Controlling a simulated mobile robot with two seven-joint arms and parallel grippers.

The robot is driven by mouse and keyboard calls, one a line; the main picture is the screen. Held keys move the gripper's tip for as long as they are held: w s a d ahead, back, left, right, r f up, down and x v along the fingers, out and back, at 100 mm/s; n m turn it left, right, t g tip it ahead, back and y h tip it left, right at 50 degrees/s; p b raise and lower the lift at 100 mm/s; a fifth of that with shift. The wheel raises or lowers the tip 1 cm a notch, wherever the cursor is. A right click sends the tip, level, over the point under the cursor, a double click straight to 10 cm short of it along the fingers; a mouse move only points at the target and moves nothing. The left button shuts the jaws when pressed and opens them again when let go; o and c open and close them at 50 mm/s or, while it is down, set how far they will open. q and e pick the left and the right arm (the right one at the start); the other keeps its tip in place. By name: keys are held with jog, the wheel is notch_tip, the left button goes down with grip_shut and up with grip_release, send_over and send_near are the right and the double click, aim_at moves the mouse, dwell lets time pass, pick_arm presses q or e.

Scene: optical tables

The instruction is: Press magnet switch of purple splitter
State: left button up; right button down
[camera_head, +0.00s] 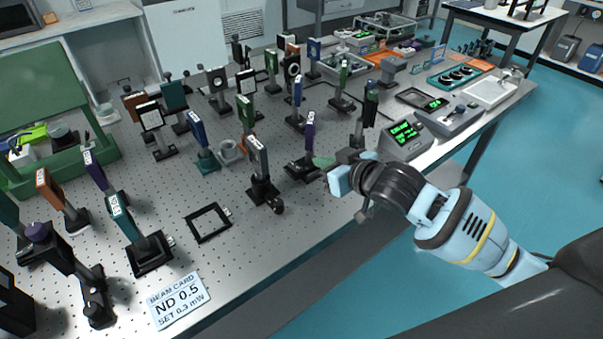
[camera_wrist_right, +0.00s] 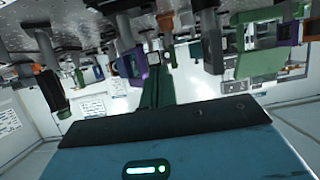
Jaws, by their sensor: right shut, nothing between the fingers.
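A purple-framed optic on a post (camera_head: 310,133), which looks like the purple splitter, stands upright near the table's front edge. Its dark base (camera_head: 298,170) sits on the perforated table top. My right gripper (camera_head: 334,178) is shut and empty, low over the table edge, just right of that base. I cannot tell whether it touches the base. The magnet switch is too small to make out. In the right wrist view, a purple-framed part (camera_wrist_right: 138,64) hangs upside down left of centre; I cannot tell which mount it is. My left gripper is not in view.
A black post mount (camera_head: 263,190) stands left of the purple one. A meter with green digits (camera_head: 405,135) is behind my right wrist. A second purple mount (camera_head: 96,170) stands at the left. An empty black frame (camera_head: 208,222) and a beam card (camera_head: 180,300) lie at the front.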

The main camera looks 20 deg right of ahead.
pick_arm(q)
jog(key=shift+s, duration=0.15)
pick_arm(e)
jog(key=shift+d, duration=0.4)
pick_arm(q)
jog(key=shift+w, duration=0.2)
pick_arm(e)
jog(key=shift+w, duration=0.2)
jog(key=b, duration=0.1)
send_over(295, 166)
jog(key=s+d, duration=0.1)
jog(key=s, duration=0.2)
notch_tip(295, 166, down, 4)
notch_tip(295, 166, down, 2)
jog(key=shift+d+f, duration=0.1)
jog(key=shift+f, duration=0.15)
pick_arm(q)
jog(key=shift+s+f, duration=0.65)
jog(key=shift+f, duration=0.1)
pick_arm(e)
jog(key=shift+s+f, duration=0.15)
jog(key=shift+f, duration=0.5)
